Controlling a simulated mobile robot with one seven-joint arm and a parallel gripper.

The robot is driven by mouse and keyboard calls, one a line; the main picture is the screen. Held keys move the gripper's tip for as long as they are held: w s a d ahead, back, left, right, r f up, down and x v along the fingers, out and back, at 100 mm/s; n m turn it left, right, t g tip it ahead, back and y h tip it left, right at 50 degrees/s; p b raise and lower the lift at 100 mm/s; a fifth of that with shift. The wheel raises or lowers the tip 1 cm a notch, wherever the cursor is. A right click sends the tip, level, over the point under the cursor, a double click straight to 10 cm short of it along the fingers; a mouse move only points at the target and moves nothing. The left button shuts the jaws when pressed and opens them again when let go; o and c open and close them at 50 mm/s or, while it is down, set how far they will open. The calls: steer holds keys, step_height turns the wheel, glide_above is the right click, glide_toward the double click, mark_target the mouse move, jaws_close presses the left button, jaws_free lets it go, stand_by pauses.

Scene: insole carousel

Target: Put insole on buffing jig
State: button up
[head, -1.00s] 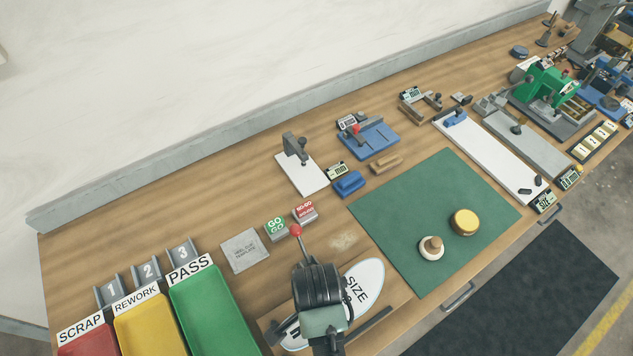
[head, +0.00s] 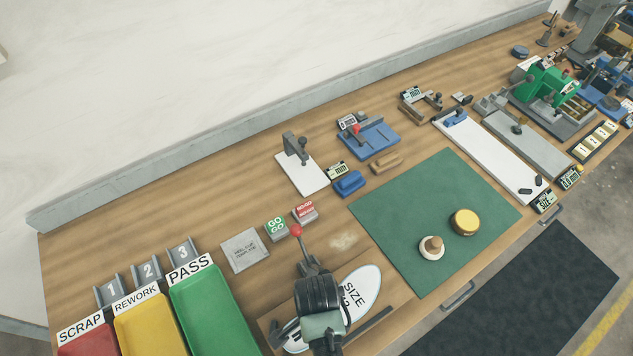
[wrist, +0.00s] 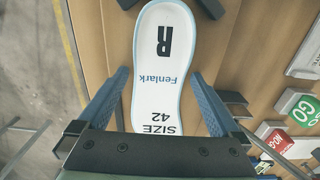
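The insole (wrist: 165,60) is white with a pale blue rim and reads R, Fenlark, SIZE 42. In the head view the insole (head: 365,284) lies flat over a brown board (head: 393,296) at the front edge of the bench, its middle hidden by my arm. I cannot tell whether this board is the buffing jig. My gripper (wrist: 159,75) has its blue fingers spread, one on each side of the insole's lettered end. A gap shows beside the left finger; contact on the right is unclear. My gripper's fingers are hidden in the head view.
A red-knobbed lever (head: 296,230) stands just behind my gripper. GO and NO-GO blocks (head: 276,228) sit behind it. Scrap, rework and green pass (head: 205,310) trays are at left. A green mat (head: 395,205) with two round-topped items lies to the right.

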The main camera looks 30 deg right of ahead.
step_height(320, 180, up, 12)
steer(key=shift+r, duration=0.15)
stand_by(0.4)
